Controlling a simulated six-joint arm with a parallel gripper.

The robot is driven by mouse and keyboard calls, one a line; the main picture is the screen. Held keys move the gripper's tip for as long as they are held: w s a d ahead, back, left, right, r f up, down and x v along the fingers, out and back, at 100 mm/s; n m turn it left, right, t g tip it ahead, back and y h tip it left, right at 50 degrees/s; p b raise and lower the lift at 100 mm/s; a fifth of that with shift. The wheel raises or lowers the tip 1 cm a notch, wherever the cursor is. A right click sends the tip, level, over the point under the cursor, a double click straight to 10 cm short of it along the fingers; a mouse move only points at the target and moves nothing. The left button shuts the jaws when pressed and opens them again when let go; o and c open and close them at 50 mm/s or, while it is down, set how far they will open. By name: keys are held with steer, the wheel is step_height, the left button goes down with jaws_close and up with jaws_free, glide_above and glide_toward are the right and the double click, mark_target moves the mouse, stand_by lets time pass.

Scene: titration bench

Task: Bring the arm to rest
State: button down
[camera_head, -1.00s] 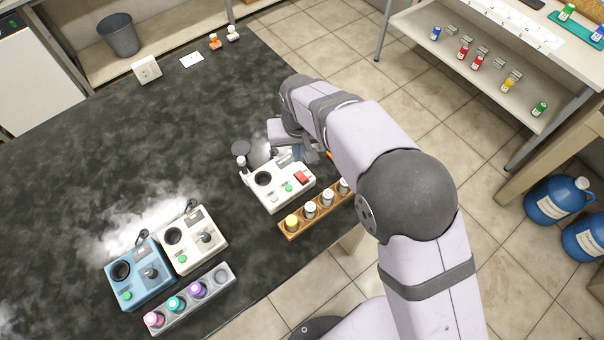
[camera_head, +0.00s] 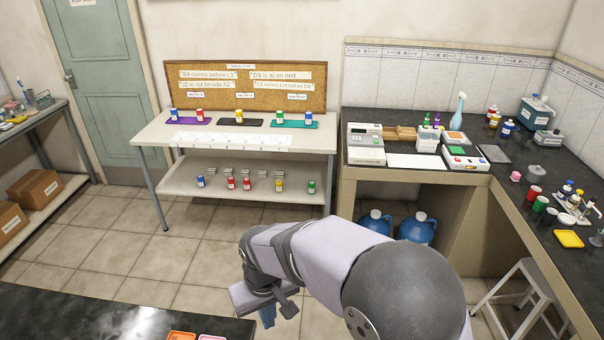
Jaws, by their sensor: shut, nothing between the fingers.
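My arm reaches in from the bottom right of the head view. My gripper (camera_head: 268,316) points down at the lower middle, small and partly covered by the wrist. Its fingers are shut with nothing between them. It hangs beside the right end of the dark bench top (camera_head: 135,322), apart from the shelf table behind.
A white table (camera_head: 225,138) with coloured bottles stands by the back wall, with a lower shelf (camera_head: 215,182). Blue jugs (camera_head: 416,229) stand under the dark counter (camera_head: 515,205) at right. A stool (camera_head: 512,290) is at lower right. Tiled floor (camera_head: 150,255) lies clear between.

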steer(key=s+d+m, duration=0.3)
steer(key=d+m, duration=0.1)
steer(key=d, duration=1.3)
steer(key=s+d+f+m, duration=0.1)
steer(key=s+d+m, duration=0.1)
steer(key=s+d, duration=0.5)
steer(key=shift+s+d+m+g+b, duration=0.3)
steer(key=shift+d+g+b, duration=0.15)
steer(key=shift+d, duration=0.8)
